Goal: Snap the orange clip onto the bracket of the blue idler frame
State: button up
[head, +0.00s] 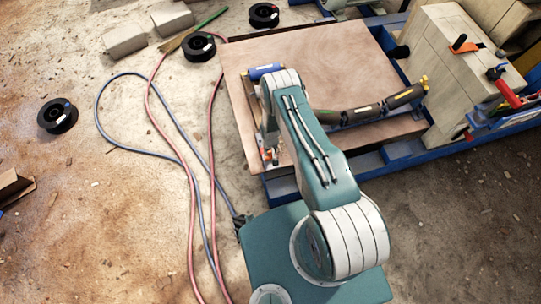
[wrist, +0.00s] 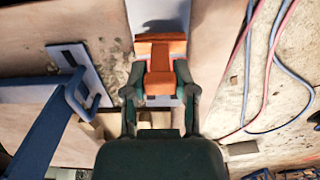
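In the wrist view the orange clip (wrist: 160,68) sits between the two dark green fingers of my gripper (wrist: 160,85), which are closed on its sides. A blue bar with a looped bracket-like end (wrist: 72,98) shows to the left of the clip, apart from it, beside a pale slotted plate (wrist: 88,72). In the head view the blue idler frame (head: 385,123) lies on a wooden board with dark rollers (head: 405,97) and a blue roller (head: 265,72). My arm hides the frame's middle. Small orange parts (head: 268,155) show at the board's left edge; my gripper cannot be made out there.
The wooden board (head: 310,50) rests on a blue steel base (head: 280,187). Pale blocks with clamps (head: 460,45) stand at the right. Red and blue hoses (head: 190,180) and black spools (head: 57,115) lie on the floor at the left.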

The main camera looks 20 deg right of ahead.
jog(key=shift+r, duration=0.15)
grip_shut()
jog(key=shift+r, duration=2.4)
